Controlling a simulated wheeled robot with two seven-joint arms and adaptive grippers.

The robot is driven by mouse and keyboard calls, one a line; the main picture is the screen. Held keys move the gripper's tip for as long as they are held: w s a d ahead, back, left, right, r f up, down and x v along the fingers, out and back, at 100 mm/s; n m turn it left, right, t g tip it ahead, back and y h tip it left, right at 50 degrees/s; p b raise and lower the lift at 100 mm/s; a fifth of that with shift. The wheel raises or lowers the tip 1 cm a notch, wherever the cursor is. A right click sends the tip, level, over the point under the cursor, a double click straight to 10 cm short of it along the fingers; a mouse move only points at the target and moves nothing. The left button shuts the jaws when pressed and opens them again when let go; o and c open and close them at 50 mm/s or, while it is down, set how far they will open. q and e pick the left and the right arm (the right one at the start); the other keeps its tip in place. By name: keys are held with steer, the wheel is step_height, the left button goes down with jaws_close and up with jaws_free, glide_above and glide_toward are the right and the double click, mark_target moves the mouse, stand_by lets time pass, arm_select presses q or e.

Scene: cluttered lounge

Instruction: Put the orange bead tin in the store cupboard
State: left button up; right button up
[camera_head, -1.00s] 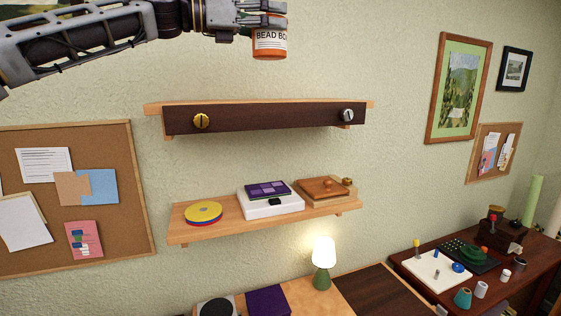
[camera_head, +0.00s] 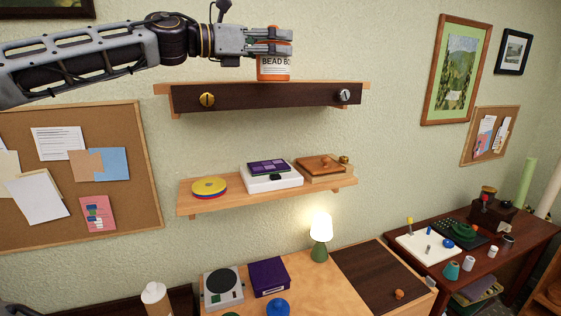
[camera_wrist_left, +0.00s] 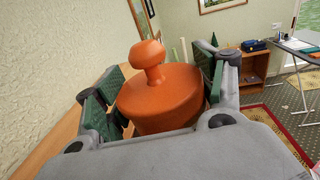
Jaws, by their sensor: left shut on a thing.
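The orange bead tin (camera_head: 273,70) has a white label reading "BEAD BO". My left gripper (camera_head: 288,42) is shut on its upper part, and the tin hangs upright at the wooden top of the upper wall shelf (camera_head: 350,86). Whether it touches the shelf I cannot tell. In the left wrist view the tin's orange lid and round knob (camera_wrist_left: 148,55) show between the green-padded fingers (camera_wrist_left: 155,90). I cannot pick out a thing that is surely the store cupboard. My right gripper is not in view.
The upper shelf has a dark front board (camera_head: 275,97) with a gold and a silver knob. The lower shelf (camera_head: 225,205) holds coloured discs, a white box and a wooden box. A lit lamp (camera_head: 320,235) stands on the cabinet below. A corkboard (camera_head: 130,190) hangs left.

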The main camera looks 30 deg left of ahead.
arm_select(q)
steer(key=d+f+n+t+y, duration=0.1)
steer(key=d+f+n+y, duration=0.1)
steer(key=f, duration=1.9)
steer(key=s+d+f+n+t+y, duration=0.1)
steer(key=d+f+y, duration=0.3)
steer(key=f, duration=1.8)
steer(key=s+d+f+n+t+y, duration=0.1)
steer(key=d+f+n+y, duration=0.2)
steer(key=f, duration=1.8)
steer(key=d, duration=0.4)
steer(key=shift+d+f+n+y, duration=0.2)
steer(key=shift+f+n+y, duration=0.1)
steer(key=shift+f, duration=0.1)
steer(key=shift+s+a+f, duration=0.15)
steer(key=shift+f, duration=0.1)
